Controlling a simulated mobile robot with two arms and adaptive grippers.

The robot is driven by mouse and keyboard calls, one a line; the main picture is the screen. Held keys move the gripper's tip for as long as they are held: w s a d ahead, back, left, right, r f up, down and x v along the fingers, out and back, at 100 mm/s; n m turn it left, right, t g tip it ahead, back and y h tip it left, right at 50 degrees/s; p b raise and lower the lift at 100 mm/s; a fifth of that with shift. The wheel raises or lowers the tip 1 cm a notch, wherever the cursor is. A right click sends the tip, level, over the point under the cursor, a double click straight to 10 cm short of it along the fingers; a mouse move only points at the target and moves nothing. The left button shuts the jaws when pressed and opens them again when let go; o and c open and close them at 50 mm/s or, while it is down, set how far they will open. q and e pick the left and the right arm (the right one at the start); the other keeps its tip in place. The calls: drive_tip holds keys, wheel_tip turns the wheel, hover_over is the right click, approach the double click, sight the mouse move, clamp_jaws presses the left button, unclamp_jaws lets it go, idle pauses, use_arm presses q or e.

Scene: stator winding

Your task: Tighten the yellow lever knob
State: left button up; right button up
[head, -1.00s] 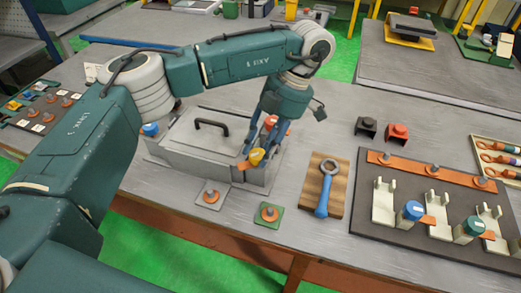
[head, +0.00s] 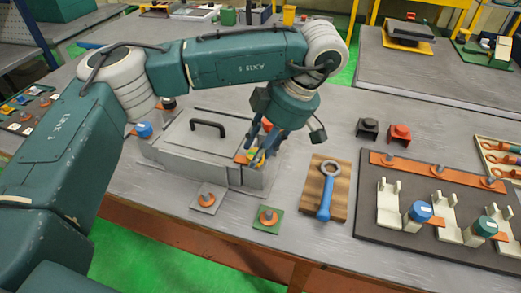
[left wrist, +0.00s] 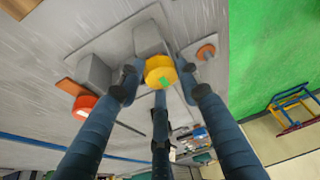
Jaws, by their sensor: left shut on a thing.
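The yellow lever knob (head: 257,158) sits at the right end of the grey metal box (head: 190,155), partly covered by my fingers. An orange piece (head: 240,157) shows just left of it. My left gripper (head: 258,154) reaches down from above and is shut on the yellow knob. In the left wrist view the yellow knob (left wrist: 160,72), with a green mark on it, lies between the fingers of my left gripper (left wrist: 160,82). A red knob (left wrist: 84,106) is beside the left finger there. My right gripper is out of view.
A blue knob (head: 143,130) is at the box's left end, and a black handle (head: 208,126) is on its lid. In front lie a grey plate (head: 208,198) and a green plate (head: 268,219).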

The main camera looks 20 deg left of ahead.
use_arm(q)
drive_tip(key=shift+a+r, duration=0.2)
drive_tip(key=shift+a, duration=0.05)
drive_tip(key=o, duration=0.9)
drive_tip(key=shift+o, duration=1.3)
drive_tip(key=shift+s+a+f, duration=0.1)
drive_tip(key=shift+a, duration=0.05)
drive_tip(key=shift+d+r, duration=0.2)
drive_tip(key=shift+d, duration=0.05)
drive_tip(key=v, duration=1.1)
drive_tip(key=shift+r, duration=0.3)
